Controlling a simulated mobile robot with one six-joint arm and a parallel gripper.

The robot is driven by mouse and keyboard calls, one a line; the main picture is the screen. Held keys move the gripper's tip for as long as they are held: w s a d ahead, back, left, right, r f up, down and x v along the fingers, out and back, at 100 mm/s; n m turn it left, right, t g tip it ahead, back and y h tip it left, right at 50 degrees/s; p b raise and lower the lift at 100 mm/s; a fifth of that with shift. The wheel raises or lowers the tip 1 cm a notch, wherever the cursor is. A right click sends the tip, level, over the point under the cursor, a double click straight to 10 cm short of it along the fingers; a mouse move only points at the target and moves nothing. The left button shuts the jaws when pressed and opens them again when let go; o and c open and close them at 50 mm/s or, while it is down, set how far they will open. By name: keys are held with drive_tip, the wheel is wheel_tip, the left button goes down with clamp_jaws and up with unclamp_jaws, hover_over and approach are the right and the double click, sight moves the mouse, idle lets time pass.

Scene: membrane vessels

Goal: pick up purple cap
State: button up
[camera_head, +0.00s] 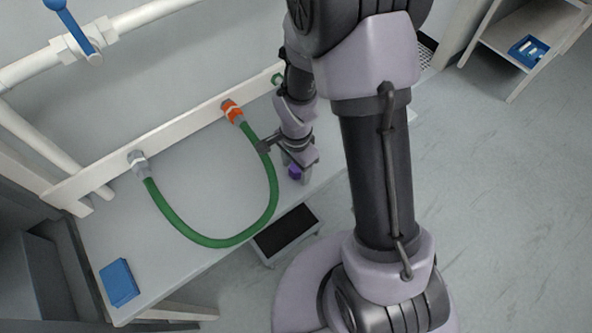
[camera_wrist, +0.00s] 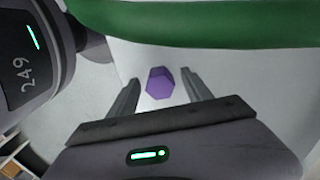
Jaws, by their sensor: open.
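The purple cap (camera_head: 294,172) sits on the pale bench top (camera_head: 190,262), just below my gripper (camera_head: 290,166) in the head view. In the wrist view the purple cap (camera_wrist: 160,83) is a small faceted piece. It lies between and slightly beyond the two fingertips of my gripper (camera_wrist: 158,74), with a visible gap on each side. My gripper is open and holds nothing. In the head view my arm partly covers the area around the cap.
A green hose (camera_head: 215,240) loops over the bench from a metal fitting (camera_head: 138,163) to an orange fitting (camera_head: 232,110); it crosses the top of the wrist view (camera_wrist: 210,22). A blue box (camera_head: 119,283) lies at the bench's left end.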

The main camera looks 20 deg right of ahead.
drive_tip(key=shift+r, duration=0.1)
clamp_jaws()
drive_tip(key=shift+r, duration=0.15)
